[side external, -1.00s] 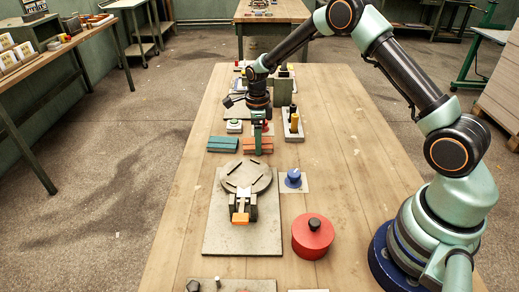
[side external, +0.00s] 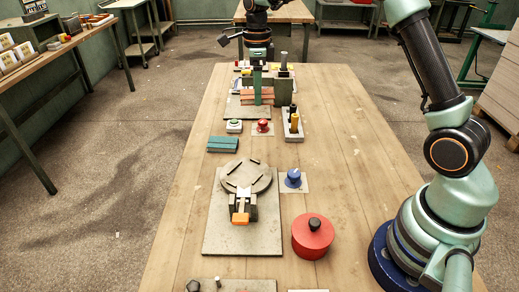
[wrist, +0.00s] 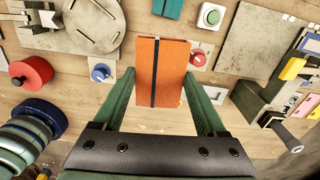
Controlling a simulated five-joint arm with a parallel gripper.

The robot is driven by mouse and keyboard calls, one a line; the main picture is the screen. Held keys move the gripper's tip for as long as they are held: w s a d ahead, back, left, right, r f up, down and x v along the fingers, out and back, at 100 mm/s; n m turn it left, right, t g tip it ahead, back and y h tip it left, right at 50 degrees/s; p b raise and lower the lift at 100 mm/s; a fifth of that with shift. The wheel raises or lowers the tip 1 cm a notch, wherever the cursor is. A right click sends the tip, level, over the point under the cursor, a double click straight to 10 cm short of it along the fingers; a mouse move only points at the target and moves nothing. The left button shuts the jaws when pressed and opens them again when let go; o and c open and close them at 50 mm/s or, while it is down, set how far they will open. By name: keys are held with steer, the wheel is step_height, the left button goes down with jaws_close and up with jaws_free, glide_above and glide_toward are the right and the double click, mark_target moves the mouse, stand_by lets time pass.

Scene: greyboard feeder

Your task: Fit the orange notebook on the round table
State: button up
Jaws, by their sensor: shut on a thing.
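The orange notebook (wrist: 176,75), with a dark band down its middle, is between the two green fingers of my gripper (wrist: 160,88) in the wrist view. My gripper is shut on it. In the side view, my gripper (side external: 257,92) holds the notebook (side external: 247,97) toward the far part of the bench, apparently raised. The round table (side external: 241,174) is a grey disc with dark slots and bars on a pale plate, nearer the camera. It also shows at the upper left of the wrist view (wrist: 75,35). Nothing orange lies on the disc's top; an orange block sits on the clamp in front.
A teal notebook (side external: 222,145) lies behind the round table.

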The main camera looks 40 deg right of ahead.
step_height(320, 180, up, 2)
steer(key=shift+r, duration=0.2)
steer(key=shift+a+r, duration=0.15)
steer(key=shift+a, duration=0.05)
steer(key=s+a+f+n, duration=0.3)
steer(key=a+f+n, duration=0.2)
steer(key=a, duration=0.2)
steer(key=n, duration=0.5)
glide_above(246, 174)
step_height(246, 174, down, 6)
steer(key=shift+r, duration=0.25)
steer(key=shift+f, duration=2.25)
steer(key=shift+f, duration=0.55)
steer(key=o, duration=1.3)
